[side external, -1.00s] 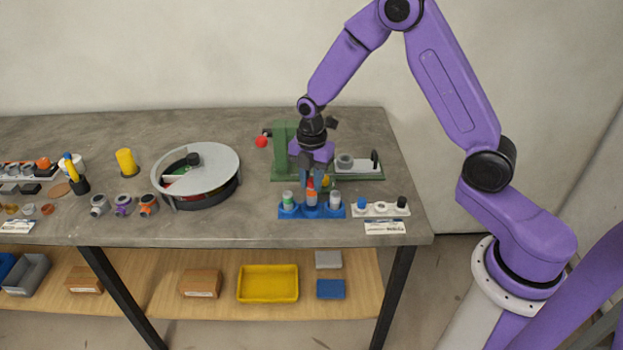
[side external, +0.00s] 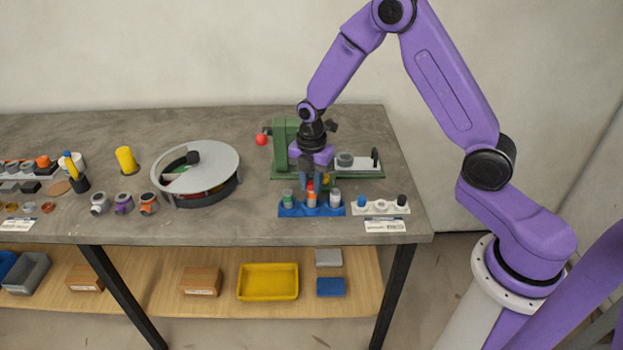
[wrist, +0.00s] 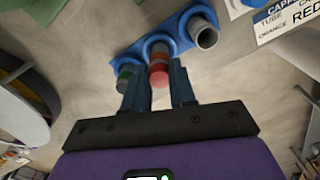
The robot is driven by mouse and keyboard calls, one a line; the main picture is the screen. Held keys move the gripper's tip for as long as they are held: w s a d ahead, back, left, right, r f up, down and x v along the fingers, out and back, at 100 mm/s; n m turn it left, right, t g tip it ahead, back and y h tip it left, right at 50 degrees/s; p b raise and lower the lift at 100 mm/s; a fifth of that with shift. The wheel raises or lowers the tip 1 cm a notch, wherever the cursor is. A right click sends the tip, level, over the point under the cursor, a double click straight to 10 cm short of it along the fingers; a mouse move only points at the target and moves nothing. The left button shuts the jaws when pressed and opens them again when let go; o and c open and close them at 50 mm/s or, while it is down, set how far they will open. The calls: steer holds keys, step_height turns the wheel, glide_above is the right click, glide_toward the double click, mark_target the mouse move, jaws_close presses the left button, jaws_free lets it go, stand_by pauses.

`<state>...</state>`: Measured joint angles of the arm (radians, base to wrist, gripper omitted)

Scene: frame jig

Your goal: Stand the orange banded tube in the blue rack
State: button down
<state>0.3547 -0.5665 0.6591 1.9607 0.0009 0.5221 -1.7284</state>
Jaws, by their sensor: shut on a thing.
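The orange banded tube (wrist: 159,58) is grey with an orange band and a red top (wrist: 160,77). It stands about upright at the middle place of the blue rack (wrist: 186,18); in the side view the tube (side external: 311,198) also lines up with that place. The rack (side external: 288,211) lies near the table's front edge. My gripper (wrist: 159,92) is around the tube's red upper end, with one finger on each side, shut on it. My gripper (side external: 310,184) is above the rack in the side view. The tube's lower end is hidden in the rack.
A green-banded tube (side external: 288,197) and a grey open tube (side external: 335,197) flank it closely. A white holder (side external: 381,208) with small caps is right of the rack. A green fixture (side external: 285,145) stands behind, and a round turntable (side external: 205,160) to the left.

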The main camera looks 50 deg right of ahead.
steer(key=shift+f, duration=0.5)
steer(key=c, duration=0.7)
jaws_free()
steer(key=shift+r, duration=0.1)
steer(key=shift+r, duration=0.7)
steer(key=shift+r, duration=3.5)
